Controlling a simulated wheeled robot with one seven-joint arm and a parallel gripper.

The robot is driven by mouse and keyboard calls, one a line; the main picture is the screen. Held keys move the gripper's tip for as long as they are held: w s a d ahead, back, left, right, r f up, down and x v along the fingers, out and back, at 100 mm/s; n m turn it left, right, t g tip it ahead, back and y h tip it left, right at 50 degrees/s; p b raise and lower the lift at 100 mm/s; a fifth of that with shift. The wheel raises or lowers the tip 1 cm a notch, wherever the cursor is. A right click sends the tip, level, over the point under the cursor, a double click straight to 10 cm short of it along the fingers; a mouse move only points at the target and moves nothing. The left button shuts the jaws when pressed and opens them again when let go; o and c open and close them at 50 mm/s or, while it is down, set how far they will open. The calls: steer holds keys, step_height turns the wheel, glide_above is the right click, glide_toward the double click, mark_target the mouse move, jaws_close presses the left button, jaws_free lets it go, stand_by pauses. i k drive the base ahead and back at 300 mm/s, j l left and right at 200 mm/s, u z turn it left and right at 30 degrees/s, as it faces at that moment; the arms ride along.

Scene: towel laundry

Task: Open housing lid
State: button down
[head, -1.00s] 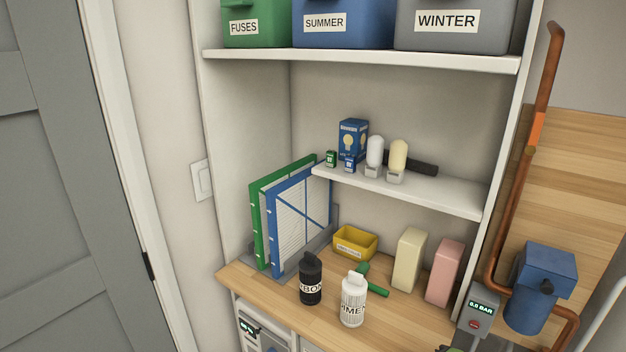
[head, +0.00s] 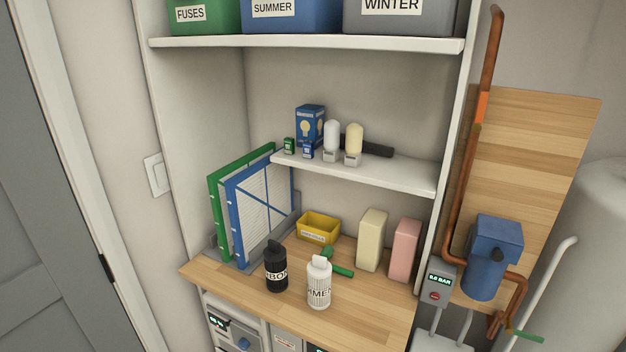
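A blue housing (head: 484,278) with a squarish blue lid (head: 497,238) sits on the copper pipe at the right, in front of a wooden board. The lid lies on top of the housing and looks closed. A dark knob or latch (head: 498,254) shows on its front. My gripper is not in view.
A grey gauge box (head: 438,283) reading 0.0 BAR stands left of the housing. A copper pipe (head: 457,190) runs up beside it, and a green-handled valve (head: 525,336) is below right. A white tank (head: 598,230) stands at far right. The wooden counter (head: 375,318) holds bottles.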

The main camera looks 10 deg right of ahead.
mark_target(498, 240)
steer(key=z, duration=1.25)
steer(key=i+j, duration=0.1)
steer(key=j, duration=0.35)
steer(key=i+j+u, duration=0.1)
steer(key=j, duration=0.3)
